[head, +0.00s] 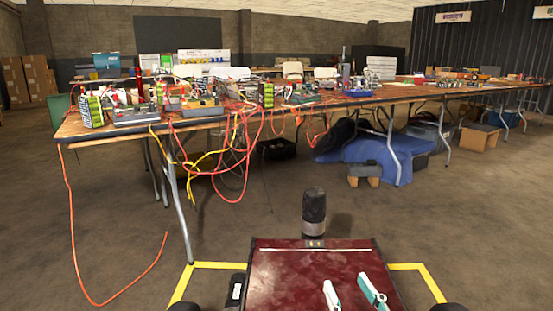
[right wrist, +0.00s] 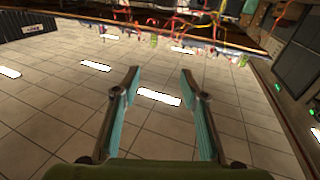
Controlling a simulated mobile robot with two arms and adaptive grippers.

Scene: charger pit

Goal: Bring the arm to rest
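My right gripper (head: 351,290) shows at the bottom of the head view, right of centre, with two white and teal fingers spread apart. In the right wrist view the same gripper (right wrist: 160,82) has its fingers wide apart with nothing between them. No object touches it in either view. Most of the right arm is out of the head view. My left gripper is not in view.
A long table (head: 95,128) crowded with chargers and tools stands ahead. Red cables (head: 235,180) hang off its near edge, and one orange cable (head: 72,225) reaches the floor. A blue covered heap (head: 375,160) lies beneath. Bare floor lies right, beyond yellow tape (head: 428,278).

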